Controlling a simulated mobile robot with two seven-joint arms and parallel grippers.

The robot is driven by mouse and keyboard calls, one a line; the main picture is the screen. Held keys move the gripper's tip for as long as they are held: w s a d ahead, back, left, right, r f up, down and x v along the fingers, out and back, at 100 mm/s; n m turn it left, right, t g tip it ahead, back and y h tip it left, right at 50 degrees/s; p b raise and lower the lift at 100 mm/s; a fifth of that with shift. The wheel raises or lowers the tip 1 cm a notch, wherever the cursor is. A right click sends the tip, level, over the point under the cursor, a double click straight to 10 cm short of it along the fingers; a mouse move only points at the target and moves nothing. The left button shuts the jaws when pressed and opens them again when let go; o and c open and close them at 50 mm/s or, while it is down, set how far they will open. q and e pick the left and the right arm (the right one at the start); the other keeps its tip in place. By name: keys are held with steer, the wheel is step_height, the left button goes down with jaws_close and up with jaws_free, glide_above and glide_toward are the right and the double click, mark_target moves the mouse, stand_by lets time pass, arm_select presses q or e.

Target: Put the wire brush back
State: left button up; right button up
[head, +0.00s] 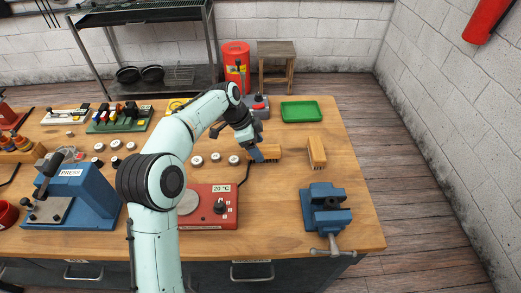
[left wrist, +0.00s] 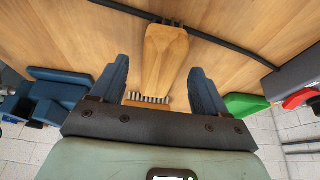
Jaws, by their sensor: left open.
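A pale wooden piece (head: 268,152) lies on the bench at the fingertips of my left gripper (head: 256,154). In the left wrist view this wooden piece (left wrist: 165,58) tapers toward me and shows small dark prongs at its far end. My left gripper (left wrist: 165,88) is open, with the piece showing between its blue fingers. In the left wrist view a row of pale bristles (left wrist: 148,97) shows along a wooden edge low between the fingers.
A blue vise (head: 325,208) stands at the front right of the bench. A green tray (head: 301,111) is at the back right. A red heater marked 20 °C (head: 222,190) and a blue press (head: 85,195) stand left. A dark cable (left wrist: 210,38) crosses the bench nearby.

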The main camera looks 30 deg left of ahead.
arm_select(q)
steer(key=p+v, duration=0.1)
steer(key=v, duration=0.8)
